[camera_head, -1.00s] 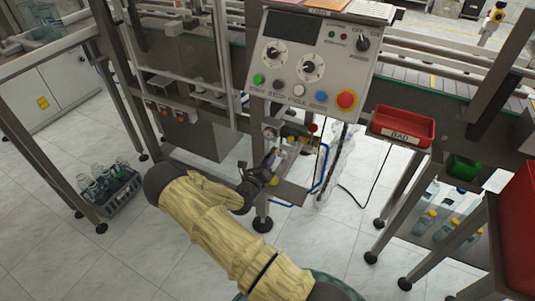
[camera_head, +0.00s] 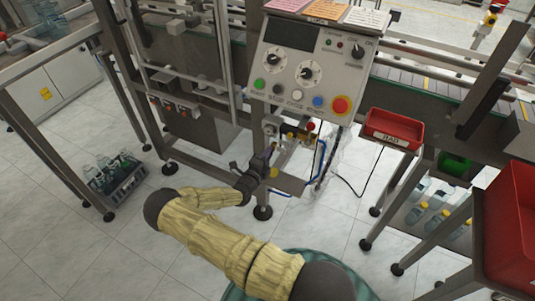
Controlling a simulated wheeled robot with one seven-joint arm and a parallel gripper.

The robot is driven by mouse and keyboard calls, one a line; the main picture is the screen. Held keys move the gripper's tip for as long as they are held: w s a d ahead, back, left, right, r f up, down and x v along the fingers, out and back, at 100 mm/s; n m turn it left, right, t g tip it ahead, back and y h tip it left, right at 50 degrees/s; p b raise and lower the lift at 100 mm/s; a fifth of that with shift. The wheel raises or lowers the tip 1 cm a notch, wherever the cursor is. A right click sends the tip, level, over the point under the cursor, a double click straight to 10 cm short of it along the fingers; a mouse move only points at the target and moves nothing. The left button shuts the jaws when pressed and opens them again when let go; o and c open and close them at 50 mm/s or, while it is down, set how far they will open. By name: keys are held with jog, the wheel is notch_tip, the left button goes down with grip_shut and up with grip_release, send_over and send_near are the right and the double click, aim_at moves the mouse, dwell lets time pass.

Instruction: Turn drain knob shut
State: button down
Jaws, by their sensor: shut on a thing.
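The air unit (camera_head: 290,133), with brass-coloured fittings and a red knob (camera_head: 311,126), hangs below the control panel.
The control panel (camera_head: 310,70) with dials and buttons is above my gripper. A blue hose (camera_head: 321,160) and a frame leg (camera_head: 262,195) are close by. A red BAD tray (camera_head: 394,128) stands to the right. A bottle crate (camera_head: 118,180) is on the floor at left.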

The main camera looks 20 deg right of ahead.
jog(key=shift+a+f+n, duration=0.1)
jog(key=shift+n, duration=0.5)
jog(key=c, duration=1.2)
grip_release()
jog(key=shift+c, duration=0.2)
jog(key=shift+a, duration=0.1)
jog(key=v, duration=1.7)
jog(key=shift+s, duration=0.15)
